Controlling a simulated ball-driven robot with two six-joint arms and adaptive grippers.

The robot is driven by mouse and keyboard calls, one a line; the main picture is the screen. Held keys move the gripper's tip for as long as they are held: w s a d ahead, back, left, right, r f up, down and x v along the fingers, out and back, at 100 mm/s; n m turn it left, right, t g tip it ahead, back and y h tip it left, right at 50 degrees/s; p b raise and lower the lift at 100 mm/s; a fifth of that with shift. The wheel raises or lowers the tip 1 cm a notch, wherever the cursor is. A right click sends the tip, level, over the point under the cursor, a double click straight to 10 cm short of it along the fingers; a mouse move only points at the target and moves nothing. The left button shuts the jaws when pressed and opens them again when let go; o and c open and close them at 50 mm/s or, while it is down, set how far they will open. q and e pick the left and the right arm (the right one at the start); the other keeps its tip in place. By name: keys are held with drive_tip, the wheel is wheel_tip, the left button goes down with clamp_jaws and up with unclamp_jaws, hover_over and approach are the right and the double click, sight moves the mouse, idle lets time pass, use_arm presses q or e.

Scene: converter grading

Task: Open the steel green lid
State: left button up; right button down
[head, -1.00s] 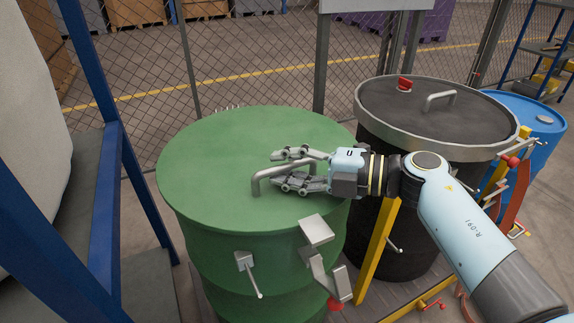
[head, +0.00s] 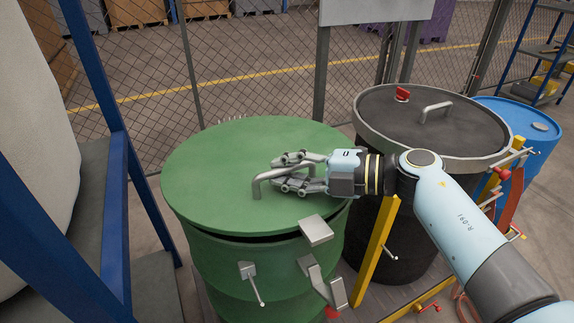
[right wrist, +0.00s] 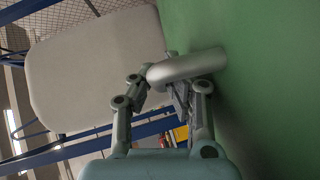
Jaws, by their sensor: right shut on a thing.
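The green lid (head: 235,165) sits on the green drum (head: 215,265) in the head view. A dark gap shows between lid and drum along the front, so the near side is raised and the lid tilts up a little. My right gripper (head: 272,179) is shut on the lid's grey bar handle (head: 257,186). In the right wrist view the fingers close around the handle (right wrist: 190,67), beside the green lid surface (right wrist: 270,60). A grey latch (head: 317,230) stands at the drum's front. My left gripper is not in view.
A black drum with a dark lid (head: 430,118) stands close on the right, with a blue drum (head: 520,130) behind it. Blue rack posts (head: 115,200) stand on the left. A wire fence (head: 250,80) runs behind.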

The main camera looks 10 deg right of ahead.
drive_tip(key=w+a+r+m+g+h+p, duration=0.1)
drive_tip(key=w+r+p, duration=0.3)
drive_tip(key=r+p, duration=0.4)
drive_tip(key=w+a+r+m+g+h+p, duration=0.1)
drive_tip(key=w+r+p, duration=0.3)
drive_tip(key=r+p, duration=0.4)
drive_tip(key=shift+w+a+r+m+g+p, duration=0.15)
drive_tip(key=shift+a+r+m+g+p, duration=0.05)
drive_tip(key=shift+a+m+g+p, duration=0.15)
drive_tip(key=c, duration=1.6)
unclamp_jaws()
drive_tip(key=v, duration=1.2)
drive_tip(key=shift+r, duration=0.15)
